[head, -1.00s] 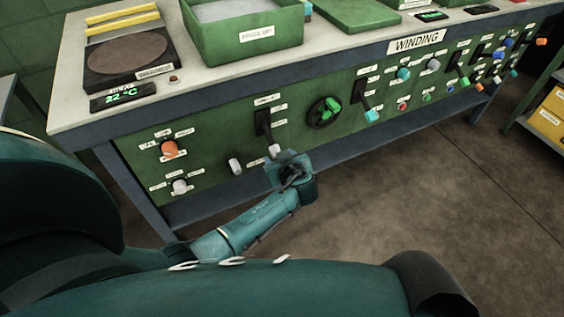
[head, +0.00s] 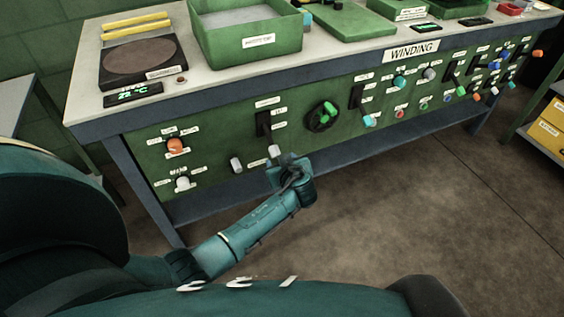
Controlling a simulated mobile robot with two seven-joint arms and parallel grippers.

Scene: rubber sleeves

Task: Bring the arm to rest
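One teal arm of mine comes in from the lower left, with its end, the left gripper (head: 283,163), in front of the green panel (head: 215,150) of the bench. It is just below the white sleeve (head: 274,151) at the lower end of a black lever (head: 264,124). The fingers are too small and too hidden by the wrist to tell whether they are open or shut, or touch the sleeve. My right gripper is not in view.
The bench top (head: 205,84) carries a green bin (head: 246,40), a dark round-plate device (head: 142,62) and a green tray (head: 346,20). Other controls run along the panel, including an orange knob (head: 175,146) and a green-handled wheel (head: 322,117). Open floor (head: 400,210) lies right of my arm.

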